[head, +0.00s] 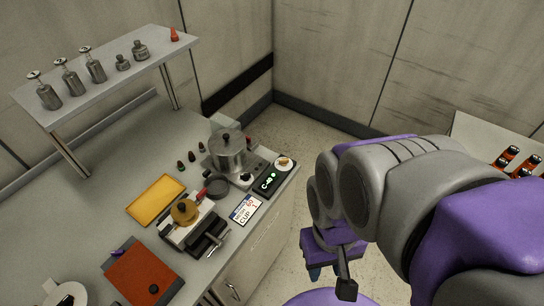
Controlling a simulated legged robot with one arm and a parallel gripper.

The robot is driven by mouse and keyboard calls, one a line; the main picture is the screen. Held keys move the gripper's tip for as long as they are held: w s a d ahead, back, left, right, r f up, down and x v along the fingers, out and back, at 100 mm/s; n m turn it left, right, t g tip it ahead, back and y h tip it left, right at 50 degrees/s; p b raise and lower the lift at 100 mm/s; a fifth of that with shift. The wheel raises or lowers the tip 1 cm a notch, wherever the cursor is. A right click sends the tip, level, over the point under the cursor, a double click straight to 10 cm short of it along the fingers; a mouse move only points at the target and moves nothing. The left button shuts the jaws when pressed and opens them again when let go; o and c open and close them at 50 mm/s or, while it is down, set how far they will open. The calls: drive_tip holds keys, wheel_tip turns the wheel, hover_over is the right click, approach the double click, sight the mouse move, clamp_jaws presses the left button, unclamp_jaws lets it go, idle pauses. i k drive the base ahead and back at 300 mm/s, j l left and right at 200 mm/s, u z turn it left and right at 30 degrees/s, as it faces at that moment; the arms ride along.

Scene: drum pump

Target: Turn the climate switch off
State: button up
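I cannot make out a part that is clearly the climate switch. A small black device (267,182) with green lit characters and a green dot sits near the right edge of the counter; I cannot tell whether it belongs to the switch. My gripper (331,276), purple and dark grey, hangs at the lower middle right, beyond the counter's right edge and apart from everything on it. My arm hides part of the right side. The fingers are partly turned away, so their opening is unclear.
The grey counter (135,195) holds a steel pot (229,152) on a burner, a yellow tray (156,198), a red-brown board (143,272) and a label card (246,209). A shelf (140,65) with several metal bottles stands above. Open floor (310,128) lies between the counter and a white surface (488,132) at right.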

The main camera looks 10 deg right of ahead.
sight(283, 162)
drive_tip(key=i+l+u, duration=0.1)
drive_tip(key=l+u, duration=0.3)
drive_tip(key=i+l+u, duration=0.1)
drive_tip(key=l+u, duration=0.35)
drive_tip(key=j, duration=0.1)
